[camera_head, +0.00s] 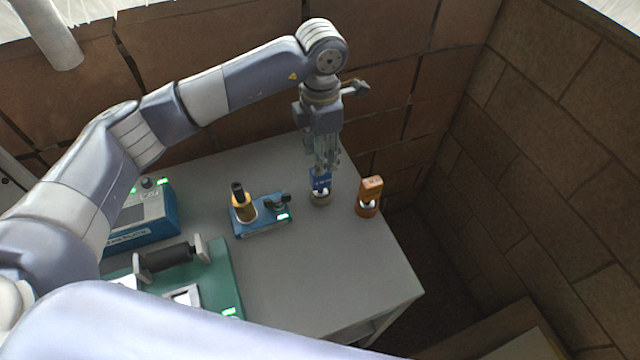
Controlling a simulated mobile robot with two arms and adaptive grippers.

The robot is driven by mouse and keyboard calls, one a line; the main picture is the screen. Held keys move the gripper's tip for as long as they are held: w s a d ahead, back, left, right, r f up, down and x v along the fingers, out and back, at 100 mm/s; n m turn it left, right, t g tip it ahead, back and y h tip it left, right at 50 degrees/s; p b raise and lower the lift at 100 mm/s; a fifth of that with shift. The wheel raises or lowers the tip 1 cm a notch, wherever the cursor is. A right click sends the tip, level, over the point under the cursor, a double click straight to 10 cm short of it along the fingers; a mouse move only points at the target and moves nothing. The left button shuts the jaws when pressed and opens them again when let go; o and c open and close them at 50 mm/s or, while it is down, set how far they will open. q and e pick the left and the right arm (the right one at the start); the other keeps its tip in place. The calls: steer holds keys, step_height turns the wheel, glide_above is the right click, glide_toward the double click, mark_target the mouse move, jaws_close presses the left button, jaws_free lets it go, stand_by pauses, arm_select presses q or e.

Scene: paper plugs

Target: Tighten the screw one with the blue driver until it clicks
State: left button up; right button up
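The blue driver (320,183) stands upright in a round grey-brown holder (320,199) near the back right of the table. My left gripper (322,168) points straight down with its fingertips at the top of the blue driver. The fingers overlap its top, and I cannot tell whether they are closed on it. I cannot make out screw one. My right gripper is out of view.
An orange driver (371,188) stands in an orange holder (367,209) just right of the blue one. A blue fixture (262,228) with a yellow-black cylinder, a blue box (145,232) and a green fixture (222,268) stand left. The table's (345,270) front right is clear.

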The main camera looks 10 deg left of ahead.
mark_target(319, 184)
arm_select(q)
steer(key=shift+f, duration=0.65)
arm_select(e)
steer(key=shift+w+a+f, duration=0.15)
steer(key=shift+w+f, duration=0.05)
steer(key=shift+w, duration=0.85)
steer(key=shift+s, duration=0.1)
arm_select(q)
steer(key=shift+f+b, duration=0.3)
steer(key=shift+b, duration=0.1)
steer(key=shift+f+b, duration=1.65)
steer(key=shift+f, duration=0.1)
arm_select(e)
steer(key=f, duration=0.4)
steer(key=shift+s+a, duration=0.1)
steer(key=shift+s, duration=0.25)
